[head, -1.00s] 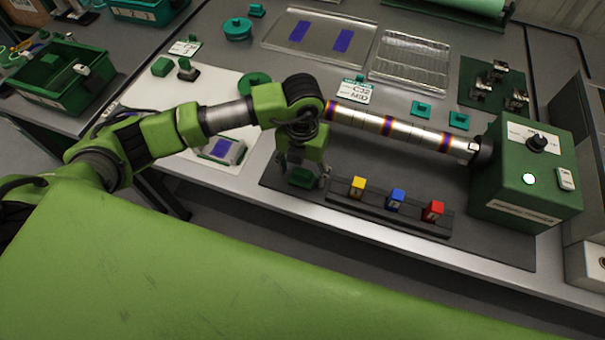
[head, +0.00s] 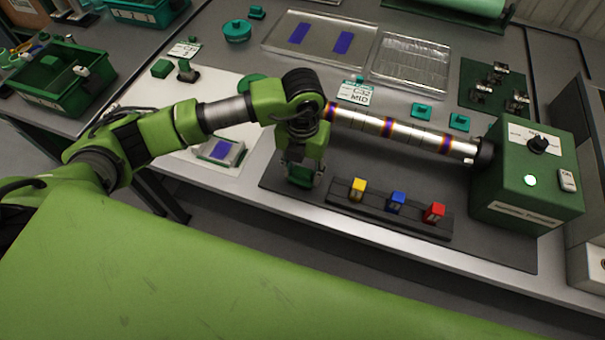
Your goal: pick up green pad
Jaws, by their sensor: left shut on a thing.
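My left gripper (head: 301,180) points down over the left end of the dark mat and is shut on the green pad (head: 299,172). The pad is a small dark-green block, partly covered by the fingers. I cannot tell whether it touches the mat or hangs just above it. To its right a dark rail (head: 420,225) holds a yellow block (head: 357,189), a blue block (head: 397,201) and a red block (head: 433,213). My right gripper is out of view.
A banded metal cylinder (head: 415,135) runs behind the blocks to a green machine box (head: 527,185) at the right. Clear trays (head: 410,62) lie at the back. A green bin (head: 62,80) stands far left. The mat (head: 490,245) is bare in front of the box.

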